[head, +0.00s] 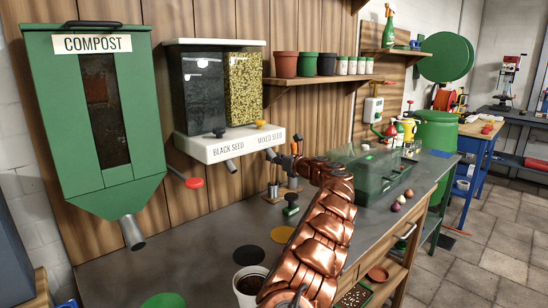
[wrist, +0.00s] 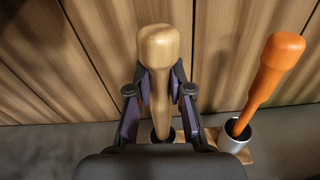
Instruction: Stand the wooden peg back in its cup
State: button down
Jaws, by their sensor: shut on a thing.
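The wooden peg (wrist: 158,52), pale with a thick rounded head, stands roughly upright in the middle of the wrist view. My gripper (wrist: 158,88) is shut on it, one finger on each side below the head. The peg's narrow lower end runs down to a dark cup opening (wrist: 177,135), partly hidden by my gripper. I cannot tell how deep the tip sits in it. In the head view my arm hides most of the peg and gripper.
An orange peg (wrist: 268,75) leans in a metal cup (wrist: 236,140) close on the right. The wooden wall (head: 290,30) is just behind. A seed dispenser (head: 225,145) hangs above left. A green clear-sided box (head: 370,175) stands right on the grey bench (head: 200,235).

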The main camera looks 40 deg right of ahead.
jog(key=shift+f+b, duration=0.45)
jog(key=shift+f, duration=0.95)
jog(key=shift+c, duration=1.9)
grip_release()
jog(key=s+p, duration=0.1)
jog(key=s, duration=0.6)
jog(key=shift+r, duration=0.2)
dwell(0.3)
jog(key=shift+a, duration=0.1)
